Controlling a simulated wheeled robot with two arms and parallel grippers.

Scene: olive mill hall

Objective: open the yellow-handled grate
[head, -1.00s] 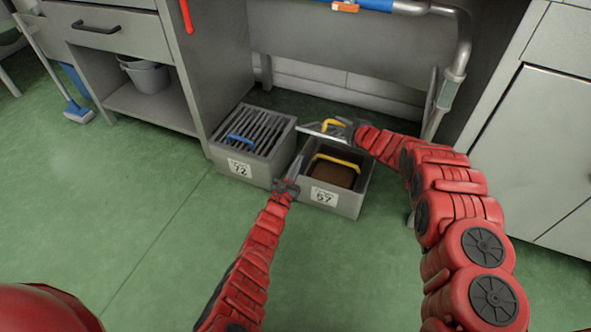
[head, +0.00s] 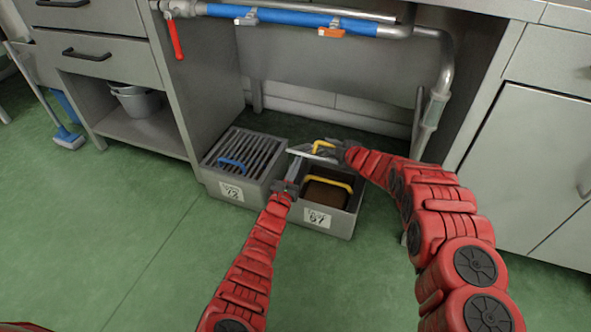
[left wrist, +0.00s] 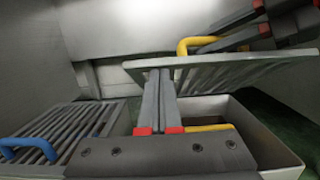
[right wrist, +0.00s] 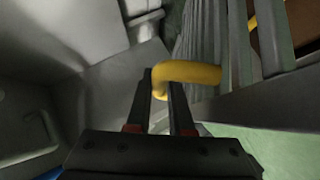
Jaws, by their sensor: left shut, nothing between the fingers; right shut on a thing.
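The grate with a yellow handle (head: 322,146) is raised and tilted above the right-hand grey box (head: 345,226), labelled 57. My right gripper (head: 332,147) is shut on the yellow handle, which shows between its fingers in the right wrist view (right wrist: 185,73). My left gripper (head: 297,163) is shut and empty at the box's left side. In the left wrist view its fingertips (left wrist: 159,72) reach the raised grate's near edge (left wrist: 215,60); I cannot tell whether they touch it. Inside the open box are a brown surface (head: 322,196) and a yellow bar (head: 330,182).
A second grey box (head: 232,190), labelled 72, stands close on the left under a closed grate with a blue handle. A sink-bench panel and pipe (head: 437,100) stand behind. Cabinets flank both sides. Green floor (head: 130,240) in front is clear.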

